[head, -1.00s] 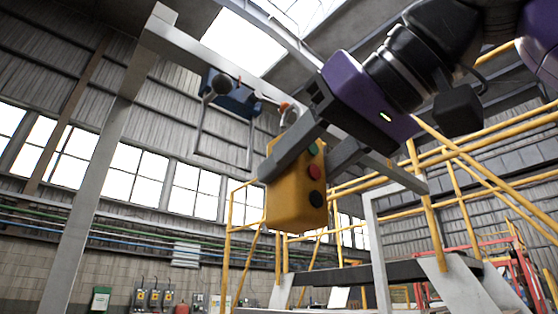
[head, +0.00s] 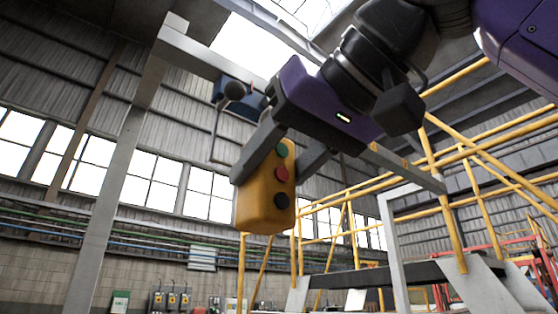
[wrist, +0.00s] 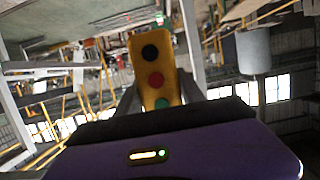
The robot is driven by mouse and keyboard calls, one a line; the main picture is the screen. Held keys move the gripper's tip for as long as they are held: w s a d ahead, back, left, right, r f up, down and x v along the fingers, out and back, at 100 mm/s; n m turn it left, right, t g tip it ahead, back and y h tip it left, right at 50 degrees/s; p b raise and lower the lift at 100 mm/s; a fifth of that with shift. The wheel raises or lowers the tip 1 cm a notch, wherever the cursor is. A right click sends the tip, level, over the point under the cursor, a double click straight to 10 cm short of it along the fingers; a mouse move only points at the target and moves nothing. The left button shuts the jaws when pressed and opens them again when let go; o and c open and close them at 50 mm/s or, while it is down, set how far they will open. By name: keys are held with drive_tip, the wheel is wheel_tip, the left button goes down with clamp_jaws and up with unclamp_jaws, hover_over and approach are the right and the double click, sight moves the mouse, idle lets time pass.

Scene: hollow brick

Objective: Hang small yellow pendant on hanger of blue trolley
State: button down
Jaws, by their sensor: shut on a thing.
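The small yellow pendant (head: 262,205) has green, red and black buttons and hangs upright in the air in the head view. My gripper (head: 272,168) is shut on its upper part, with one finger on each side. The wrist view also shows the pendant (wrist: 154,70) between the fingers, buttons facing the camera. The blue trolley (head: 240,94) is on the overhead beam, up and left of my gripper, and my gripper partly covers it. A grey bar of its hanger (head: 214,134) shows at the left. The rest of the hanger and the pendant's top are hidden.
A grey gantry post (head: 118,190) stands at the left and carries the overhead beam (head: 205,58). Yellow railings (head: 440,185) and a grey platform (head: 385,273) fill the right. The air left of the pendant is clear up to the post.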

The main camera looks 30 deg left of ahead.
drive_tip(key=r+p+x, duration=0.1)
drive_tip(key=x, duration=1)
drive_tip(key=shift+w+a, duration=0.2)
drive_tip(key=shift+a, duration=0.15)
idle(0.6)
drive_tip(key=c, duration=0.6)
unclamp_jaws()
drive_tip(key=shift+c, duration=0.2)
drive_tip(key=shift+f, duration=0.1)
drive_tip(key=b+v, duration=0.1)
drive_tip(key=v, duration=0.7)
drive_tip(key=shift+a, duration=0.1)
